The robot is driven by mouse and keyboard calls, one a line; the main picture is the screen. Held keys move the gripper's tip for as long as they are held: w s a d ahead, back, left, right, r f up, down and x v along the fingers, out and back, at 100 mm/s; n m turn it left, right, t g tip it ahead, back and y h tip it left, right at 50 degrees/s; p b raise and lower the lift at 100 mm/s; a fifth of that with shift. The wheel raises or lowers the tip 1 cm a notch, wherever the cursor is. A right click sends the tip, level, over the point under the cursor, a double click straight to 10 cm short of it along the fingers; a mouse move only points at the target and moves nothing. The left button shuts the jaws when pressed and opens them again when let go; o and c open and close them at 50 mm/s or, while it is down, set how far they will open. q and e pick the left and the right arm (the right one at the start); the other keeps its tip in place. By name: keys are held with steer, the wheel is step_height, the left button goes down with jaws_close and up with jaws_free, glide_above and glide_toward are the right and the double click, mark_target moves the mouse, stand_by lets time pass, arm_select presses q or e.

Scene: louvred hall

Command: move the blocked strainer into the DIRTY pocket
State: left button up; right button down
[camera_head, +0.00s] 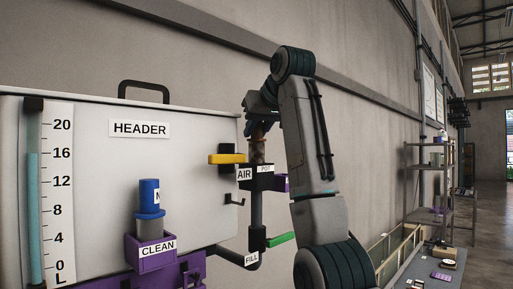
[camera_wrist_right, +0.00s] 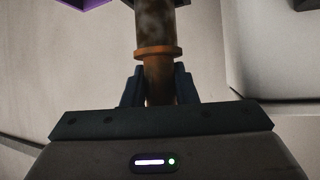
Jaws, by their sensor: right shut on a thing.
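My right gripper (camera_head: 260,125) is shut on the top of the blocked strainer (camera_head: 257,150), a brown, stained cylinder with an orange collar. The strainer is upright over the black pot (camera_head: 263,182) labelled POT; I cannot tell whether its lower end is inside. In the right wrist view the fingers (camera_wrist_right: 159,86) grip the strainer's orange end (camera_wrist_right: 158,53), and the stained body runs out of the top edge. A purple piece (camera_head: 282,183) shows partly behind the pot. No DIRTY label is readable. My left gripper is out of view.
A purple CLEAN pocket (camera_head: 150,263) holds a blue-capped strainer (camera_head: 149,198). A yellow handle (camera_head: 226,159) is beside the AIR label, and a green handle (camera_head: 281,239) is near FILL. The white HEADER tank (camera_head: 95,165) has a level gauge. A shelf rack (camera_head: 430,195) stands far right.

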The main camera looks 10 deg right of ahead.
steer(key=shift+s+r, duration=0.15)
steer(key=shift+r, duration=3.55)
